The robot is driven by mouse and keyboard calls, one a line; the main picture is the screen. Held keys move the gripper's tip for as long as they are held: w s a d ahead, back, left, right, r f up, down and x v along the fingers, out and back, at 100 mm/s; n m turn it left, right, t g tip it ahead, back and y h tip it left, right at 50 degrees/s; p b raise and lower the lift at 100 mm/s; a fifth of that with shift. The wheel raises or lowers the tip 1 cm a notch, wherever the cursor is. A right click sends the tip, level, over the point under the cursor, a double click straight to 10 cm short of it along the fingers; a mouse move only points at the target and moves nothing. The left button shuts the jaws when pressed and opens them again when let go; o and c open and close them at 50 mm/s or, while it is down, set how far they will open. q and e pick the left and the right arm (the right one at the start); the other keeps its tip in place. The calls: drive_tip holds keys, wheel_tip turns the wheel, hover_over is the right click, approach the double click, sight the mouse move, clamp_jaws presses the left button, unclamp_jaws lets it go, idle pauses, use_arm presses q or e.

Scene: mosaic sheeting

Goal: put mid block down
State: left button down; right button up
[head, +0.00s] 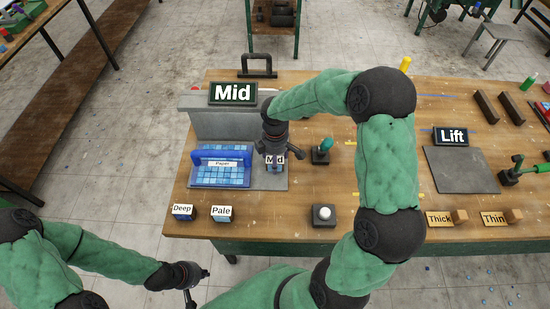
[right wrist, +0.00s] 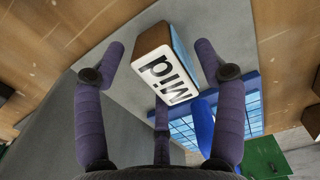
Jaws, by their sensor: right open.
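The mid block (head: 275,167), with a white "Mid" label on it, appears to stand on the right part of the grey plate (head: 270,184). In the right wrist view the mid block (right wrist: 167,62) is tilted in the picture, between the spread fingers. My right gripper (head: 272,151) is just above the block, pointing down. Its fingers (right wrist: 160,70) are open around the block, with gaps visible. My left gripper (head: 193,287) hangs low in front of the bench, away from the block; its fingers are too small to read.
A blue handled tool labelled "Paper" (head: 222,162) lies over blue tiles left of the block. A grey upright wall (head: 215,124) with a "Mid" sign (head: 232,93) stands behind. Deep (head: 182,212) and Pale (head: 221,213) blocks stand front left. A teal-handled tool (head: 323,148) stands right.

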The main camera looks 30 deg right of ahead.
wheel_tip(320, 180, up, 12)
drive_tip(key=p, duration=0.2)
drive_tip(key=shift+r+p, duration=0.15)
drive_tip(key=shift+p, duration=0.15)
idle(0.4)
